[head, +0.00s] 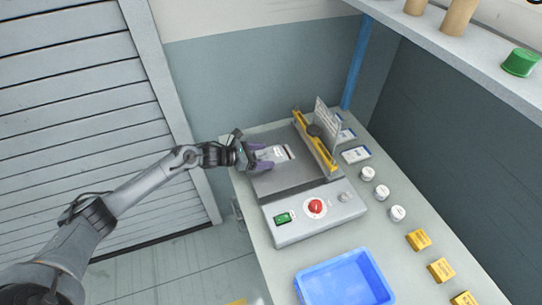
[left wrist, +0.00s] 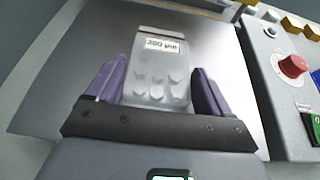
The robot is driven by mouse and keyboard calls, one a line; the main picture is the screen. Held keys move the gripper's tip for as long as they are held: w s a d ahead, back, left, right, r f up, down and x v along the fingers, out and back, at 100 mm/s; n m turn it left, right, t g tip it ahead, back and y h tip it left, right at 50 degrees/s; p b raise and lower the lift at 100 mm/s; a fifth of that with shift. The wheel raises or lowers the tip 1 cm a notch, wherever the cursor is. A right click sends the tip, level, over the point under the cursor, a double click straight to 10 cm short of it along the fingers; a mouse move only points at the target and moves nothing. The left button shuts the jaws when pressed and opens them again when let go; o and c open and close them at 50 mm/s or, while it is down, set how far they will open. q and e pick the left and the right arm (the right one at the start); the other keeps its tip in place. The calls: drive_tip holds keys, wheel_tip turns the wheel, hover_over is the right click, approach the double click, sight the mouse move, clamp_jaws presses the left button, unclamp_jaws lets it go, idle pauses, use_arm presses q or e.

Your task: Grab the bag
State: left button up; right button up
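The bag (head: 284,153) is a clear pouch with a white label. It lies on the grey metal plate of the bench machine (head: 318,212). In the left wrist view the bag (left wrist: 158,72) shows several pale pieces inside and a printed label near its far end. My left gripper (head: 263,158) is open, with one purple finger on each side of the bag. The fingers stand close to the bag's edges; I cannot tell whether they touch it. My right gripper is not in view.
The machine has a red button (head: 316,206), a green switch (head: 282,217) and a yellow bar (head: 315,143) behind the plate. A blue tray (head: 345,280), white jars (head: 368,173) and yellow blocks (head: 418,240) stand on the bench. A shelf (head: 470,60) overhangs at right.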

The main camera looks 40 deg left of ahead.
use_arm(q)
drive_tip(key=c, duration=0.5)
drive_tip(key=shift+o, duration=0.2)
drive_tip(key=shift+r, duration=0.1)
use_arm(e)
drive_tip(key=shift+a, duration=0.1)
